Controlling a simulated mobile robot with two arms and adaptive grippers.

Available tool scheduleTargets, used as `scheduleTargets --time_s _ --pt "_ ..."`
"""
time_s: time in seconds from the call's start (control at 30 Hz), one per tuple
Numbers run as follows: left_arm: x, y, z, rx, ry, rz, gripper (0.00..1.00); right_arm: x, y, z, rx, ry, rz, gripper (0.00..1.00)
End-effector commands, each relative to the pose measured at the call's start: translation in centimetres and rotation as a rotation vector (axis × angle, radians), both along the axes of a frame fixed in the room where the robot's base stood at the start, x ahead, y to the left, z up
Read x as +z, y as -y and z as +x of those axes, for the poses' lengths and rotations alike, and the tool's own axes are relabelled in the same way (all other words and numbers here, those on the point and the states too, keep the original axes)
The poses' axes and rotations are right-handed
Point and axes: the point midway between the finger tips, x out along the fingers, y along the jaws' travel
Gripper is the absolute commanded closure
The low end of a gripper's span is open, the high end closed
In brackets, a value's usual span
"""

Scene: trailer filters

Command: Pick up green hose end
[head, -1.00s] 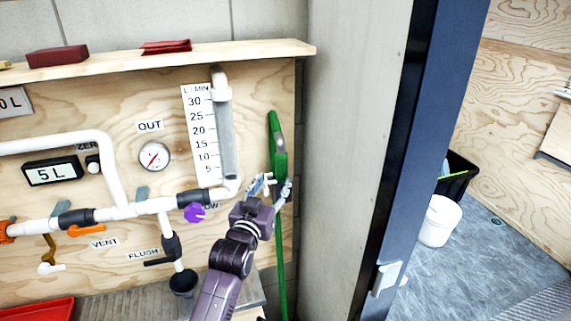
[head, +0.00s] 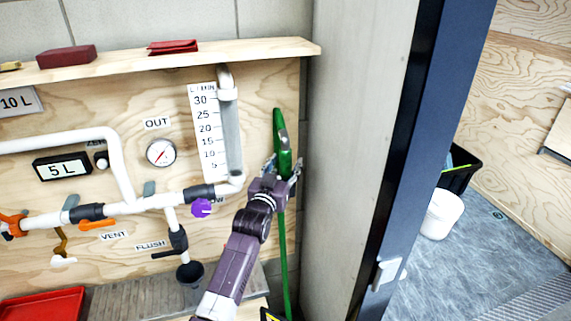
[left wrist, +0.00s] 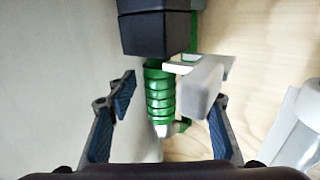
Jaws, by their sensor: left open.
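The green hose end (head: 281,135) hangs upright on the plywood panel near its right edge, with the green hose (head: 284,265) running down below it. My left gripper (head: 284,163) is open around the lower part of the hose end in the head view. In the left wrist view, the ribbed green hose end (left wrist: 160,92) with a pale tip lies between the two spread fingers of my left gripper (left wrist: 172,97). Both fingers look apart from it. A pale clip (left wrist: 203,85) sits beside it, near the right finger. My right gripper is not in view.
A flow tube (head: 230,135) and purple knob (head: 201,208) are just left of the gripper. A shelf (head: 200,58) runs above. A grey post (head: 355,150) stands close on the right. A white bucket (head: 440,214) stands on the floor beyond it.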

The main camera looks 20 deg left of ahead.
Motion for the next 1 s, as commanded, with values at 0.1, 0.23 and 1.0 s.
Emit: scheduleTargets --time_s 0.1,0.23,1.0 --pt "-0.04 -0.01 0.29 0.0 -0.001 0.0 0.53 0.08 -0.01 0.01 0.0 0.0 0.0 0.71" --pt "-0.05 -0.01 0.28 0.0 -0.001 0.0 0.53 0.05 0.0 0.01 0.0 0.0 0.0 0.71" --pt "0.13 -0.02 0.27 0.0 0.002 0.0 1.0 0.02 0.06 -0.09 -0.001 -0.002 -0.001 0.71"
